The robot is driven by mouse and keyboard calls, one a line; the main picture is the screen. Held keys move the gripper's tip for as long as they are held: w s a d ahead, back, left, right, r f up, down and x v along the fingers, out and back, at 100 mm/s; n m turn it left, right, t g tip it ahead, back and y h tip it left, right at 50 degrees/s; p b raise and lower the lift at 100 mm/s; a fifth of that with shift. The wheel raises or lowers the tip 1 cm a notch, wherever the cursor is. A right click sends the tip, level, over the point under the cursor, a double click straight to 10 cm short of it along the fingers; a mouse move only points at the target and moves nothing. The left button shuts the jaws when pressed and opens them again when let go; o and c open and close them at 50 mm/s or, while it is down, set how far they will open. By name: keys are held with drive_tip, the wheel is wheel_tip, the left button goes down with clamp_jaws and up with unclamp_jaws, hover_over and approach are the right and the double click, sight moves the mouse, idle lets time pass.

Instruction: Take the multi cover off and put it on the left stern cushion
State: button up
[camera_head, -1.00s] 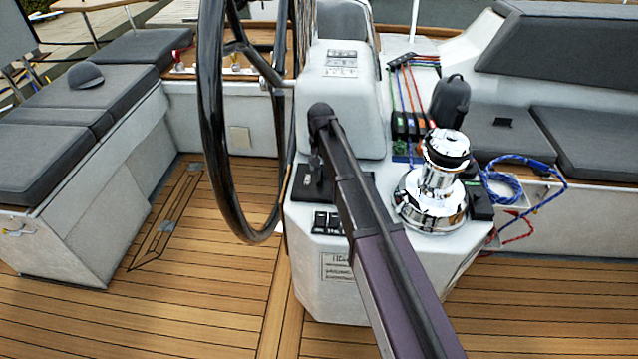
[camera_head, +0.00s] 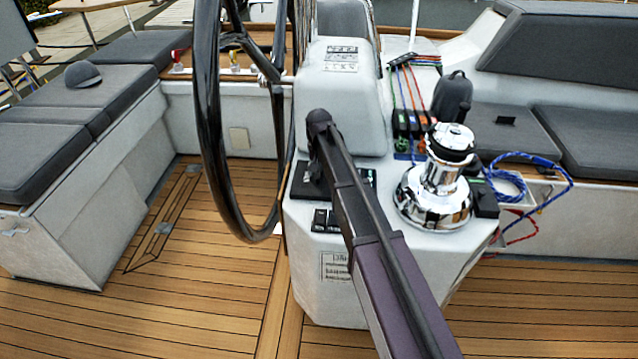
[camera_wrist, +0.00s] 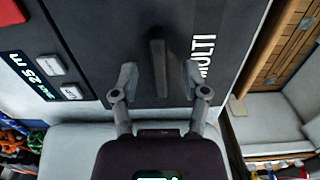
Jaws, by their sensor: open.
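The multi cover (camera_wrist: 105,45) is a flat dark panel marked MULTI with a raised bar-like grip (camera_wrist: 158,62), in the wrist view. My gripper (camera_wrist: 160,75) is open, one finger on each side of the grip with gaps, not closed on it. In the head view my arm reaches over the white pedestal; my fingers do not show clearly there. A dark panel (camera_head: 308,182) on the pedestal is partly hidden by my arm; I cannot tell if it is the cover. Grey cushions (camera_head: 45,152) line the left bench; I cannot tell which is the stern one.
A black steering wheel (camera_head: 210,130) stands left of the pedestal (camera_head: 340,90). A chrome winch (camera_head: 437,190) and blue rope (camera_head: 505,180) are to its right. A grey cap (camera_head: 83,74) lies on a left bench cushion. The teak floor (camera_head: 190,290) between pedestal and left bench is clear.

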drive_tip(key=shift+f, duration=0.45)
idle(0.3)
clamp_jaws()
